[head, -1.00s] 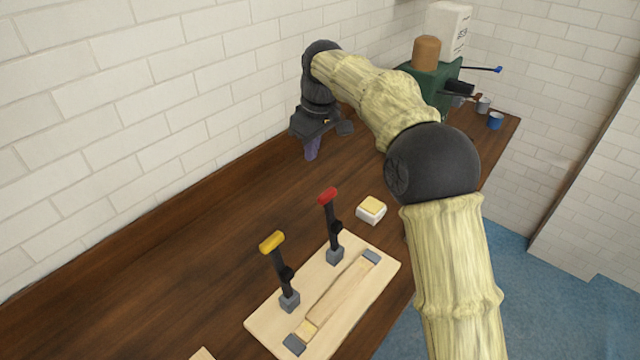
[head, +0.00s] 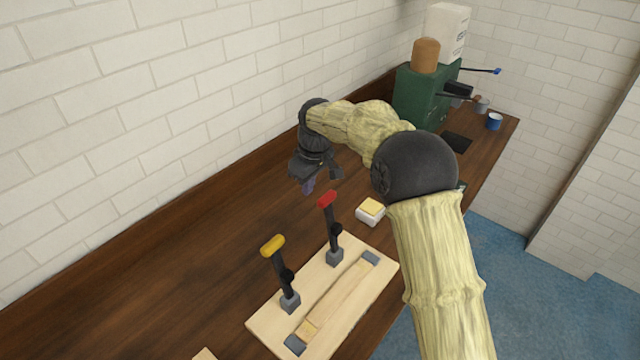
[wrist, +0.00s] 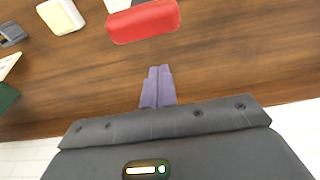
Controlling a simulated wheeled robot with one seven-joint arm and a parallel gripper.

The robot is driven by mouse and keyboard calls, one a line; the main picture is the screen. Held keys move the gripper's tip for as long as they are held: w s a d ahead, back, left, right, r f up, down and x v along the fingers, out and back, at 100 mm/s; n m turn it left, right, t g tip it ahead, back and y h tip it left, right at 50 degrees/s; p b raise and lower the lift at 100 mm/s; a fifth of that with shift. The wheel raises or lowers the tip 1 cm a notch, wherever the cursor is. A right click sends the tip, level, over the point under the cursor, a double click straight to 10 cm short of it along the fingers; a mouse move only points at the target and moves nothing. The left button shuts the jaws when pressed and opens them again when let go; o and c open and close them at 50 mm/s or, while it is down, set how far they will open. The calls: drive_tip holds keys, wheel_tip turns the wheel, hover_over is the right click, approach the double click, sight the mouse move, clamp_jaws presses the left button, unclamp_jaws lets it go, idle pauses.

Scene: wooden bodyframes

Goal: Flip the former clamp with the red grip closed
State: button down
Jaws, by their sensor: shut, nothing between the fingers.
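The former clamp's red grip (head: 327,199) stands up at the top of its dark lever (head: 333,235), on the light wooden board (head: 375,290). Its lever is raised nearly upright. A second clamp with a yellow grip (head: 272,245) stands upright nearer on the same board. My gripper (head: 308,186) is just behind and slightly left of the red grip, apart from it. In the wrist view the red grip (wrist: 143,21) lies at the top, beyond the purple fingertips (wrist: 158,88), which are shut together and empty.
A pale strip (head: 335,300) lies along the board between grey end blocks. A white and yellow block (head: 370,211) sits right of the red clamp. A green machine (head: 422,97) and blue cup (head: 495,121) stand far back. The brick wall (head: 150,130) borders the table's left.

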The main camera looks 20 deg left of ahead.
drive_tip(key=d, duration=0.1)
drive_tip(key=s+d, duration=0.1)
drive_tip(key=d+r+p, duration=0.1)
drive_tip(key=shift+s+d+r, duration=0.1)
drive_tip(key=shift+s+d, duration=0.1)
drive_tip(key=shift+s, duration=0.05)
drive_tip(key=shift+w+d, duration=0.1)
